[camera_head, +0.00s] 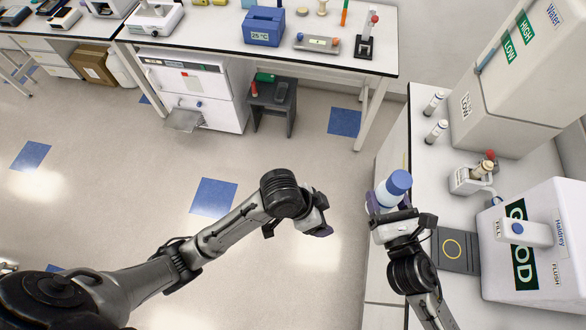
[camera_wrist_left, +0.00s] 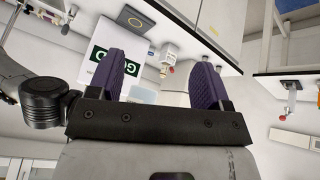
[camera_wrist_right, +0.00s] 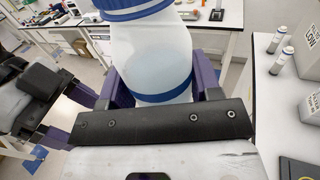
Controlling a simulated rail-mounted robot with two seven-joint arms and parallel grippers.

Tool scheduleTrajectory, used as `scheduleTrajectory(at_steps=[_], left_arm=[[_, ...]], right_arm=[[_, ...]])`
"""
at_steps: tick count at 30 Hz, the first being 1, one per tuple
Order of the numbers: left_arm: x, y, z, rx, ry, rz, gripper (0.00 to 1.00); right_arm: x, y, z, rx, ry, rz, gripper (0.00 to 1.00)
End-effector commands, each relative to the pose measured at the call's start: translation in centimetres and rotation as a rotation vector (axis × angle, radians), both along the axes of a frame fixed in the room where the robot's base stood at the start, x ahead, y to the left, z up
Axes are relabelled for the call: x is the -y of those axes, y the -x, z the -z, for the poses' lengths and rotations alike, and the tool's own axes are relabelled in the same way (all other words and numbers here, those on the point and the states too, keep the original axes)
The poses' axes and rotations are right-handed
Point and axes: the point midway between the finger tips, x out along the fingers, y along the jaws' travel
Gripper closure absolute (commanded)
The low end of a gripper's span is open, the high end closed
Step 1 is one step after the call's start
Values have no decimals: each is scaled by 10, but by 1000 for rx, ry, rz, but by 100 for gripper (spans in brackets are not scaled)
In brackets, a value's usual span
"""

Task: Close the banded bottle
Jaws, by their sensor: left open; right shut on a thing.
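The banded bottle (camera_wrist_right: 155,60) is white and translucent with a blue band low on its body. My right gripper (camera_head: 384,209) is shut on its body, and the bottle (camera_head: 388,197) is held tilted near the right bench's left edge. A blue cap (camera_head: 399,181) sits at the bottle's top; it also shows at the top edge of the right wrist view (camera_wrist_right: 135,9). I cannot tell how tightly it sits. My left gripper (camera_head: 322,214) is open and empty, left of the bottle and apart from it, above the floor. Its purple fingers (camera_wrist_left: 163,78) show spread in the left wrist view.
The right bench (camera_head: 421,160) carries two small capped vials, a red-knobbed device (camera_head: 470,180), a dark pad with a yellow ring (camera_head: 455,251) and large white containers. A back bench (camera_head: 225,43) holds a blue box (camera_head: 264,27) and instruments. The floor between is open.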

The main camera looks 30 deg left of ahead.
Motion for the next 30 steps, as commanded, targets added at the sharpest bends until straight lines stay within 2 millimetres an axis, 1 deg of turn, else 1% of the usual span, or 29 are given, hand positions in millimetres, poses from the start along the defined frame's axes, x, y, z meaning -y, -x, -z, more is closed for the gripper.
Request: scheduleTrajectory(at_steps=[1, 3, 5, 9, 13, 18, 21, 24, 30], left_arm=[[-8, 12, 11, -14, 1, -49, 28], [-21, 26, 23, -24, -10, -120, 28], [-33, 38, 32, -32, -21, -183, 28], [-65, 70, 52, -54, -70, -324, 28], [-94, 100, 66, -72, -128, -440, 28], [-125, 134, 75, -89, -206, -551, 28], [-139, 149, 77, -93, -243, -595, 28], [-148, 159, 78, -98, -271, -624, 28], [-157, 168, 79, -100, -296, -649, 28]], right_arm=[[0, 0, 0, 1, -1, 0, 100], [0, 0, 0, 1, -1, 0, 100], [0, 0, 0, 1, -1, 0, 100], [0, 0, 0, 1, -1, 0, 100], [0, 0, 0, 1, -1, 0, 100], [0, 0, 0, 1, -1, 0, 100], [0, 0, 0, 1, -1, 0, 100], [0, 0, 0, 1, -1, 0, 100], [0, 0, 0, 1, -1, 0, 100]])
